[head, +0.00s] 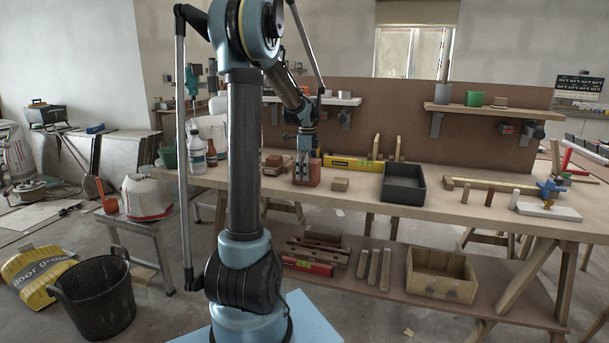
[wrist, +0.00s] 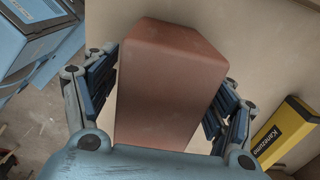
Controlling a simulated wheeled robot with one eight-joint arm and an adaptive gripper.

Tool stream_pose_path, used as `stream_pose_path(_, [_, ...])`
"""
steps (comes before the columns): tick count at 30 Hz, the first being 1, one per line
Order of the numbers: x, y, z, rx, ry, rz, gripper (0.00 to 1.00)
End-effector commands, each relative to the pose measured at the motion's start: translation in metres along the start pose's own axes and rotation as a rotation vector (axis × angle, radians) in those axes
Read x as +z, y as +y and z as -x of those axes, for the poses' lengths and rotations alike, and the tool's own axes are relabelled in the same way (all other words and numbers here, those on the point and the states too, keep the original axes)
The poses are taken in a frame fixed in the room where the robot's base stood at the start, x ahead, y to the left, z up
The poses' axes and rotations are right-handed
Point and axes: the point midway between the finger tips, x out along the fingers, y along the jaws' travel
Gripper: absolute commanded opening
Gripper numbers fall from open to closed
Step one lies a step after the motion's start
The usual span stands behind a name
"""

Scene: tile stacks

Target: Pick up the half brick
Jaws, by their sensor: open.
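The half brick (head: 313,174) is a reddish-brown block standing on the workbench, in the head view just under my gripper (head: 305,165). In the wrist view the half brick (wrist: 168,88) fills the middle, between the two blue-grey fingers. The fingers are open, one along each side of it. Whether they touch it cannot be told. Part of the brick is hidden by the fingers in the head view.
A small brown block (head: 340,184) lies just right of the brick. A yellow level (head: 345,162) is behind, and a black bin (head: 403,195) stands further right. Bare bench (head: 440,205) shows at the front right.

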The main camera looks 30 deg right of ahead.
Motion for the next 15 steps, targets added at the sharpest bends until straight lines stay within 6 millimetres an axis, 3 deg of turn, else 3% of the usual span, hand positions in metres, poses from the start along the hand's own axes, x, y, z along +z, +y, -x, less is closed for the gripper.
stream_pose_path(4, [0.0,-0.0001,0.0002,0.0,0.0,0.0,0.74])
stream_pose_path(13, [0.0001,-0.0001,0.0004,0.0,0.0,0.0,0.06])
stream_pose_path(14, [0.0001,-0.0001,0.0004,0.0,0.0,0.0,0.0])
stream_pose_path(15, [0.0001,-0.0001,0.0004,0.0,0.0,0.0,0.0])
